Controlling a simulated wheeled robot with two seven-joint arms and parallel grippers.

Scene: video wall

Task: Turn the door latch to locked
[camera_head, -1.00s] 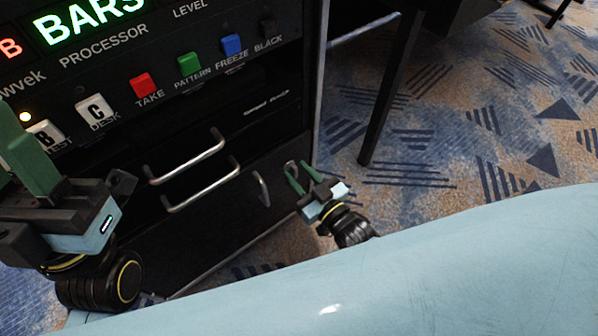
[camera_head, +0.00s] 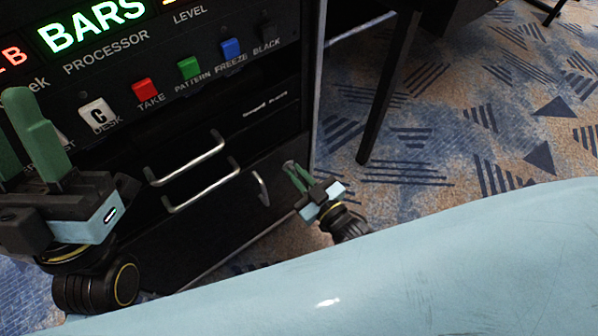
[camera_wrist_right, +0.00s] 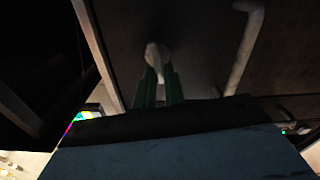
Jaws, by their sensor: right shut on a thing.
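The door latch (camera_head: 288,163) is a small pale knob near the right edge of the dark lower cabinet door (camera_head: 245,220). In the right wrist view the latch (camera_wrist_right: 157,54) shows at the fingertips, its lower part narrow between them. My right gripper (camera_head: 293,170) has its green fingers close together on the latch, and it also shows in the wrist view (camera_wrist_right: 159,75). The fingers hide part of the latch, and I cannot read any lock marking. My left gripper (camera_head: 25,125) is at the left, in front of the panel, with its fingers apart and nothing seen between them.
A curved door handle (camera_head: 261,188) is just left of the latch. Two silver drawer handles (camera_head: 188,160) (camera_head: 202,186) stick out further left. Panel buttons, including a red one (camera_head: 147,93), are above. A dark table leg (camera_head: 390,90) stands right of the cabinet on open carpet.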

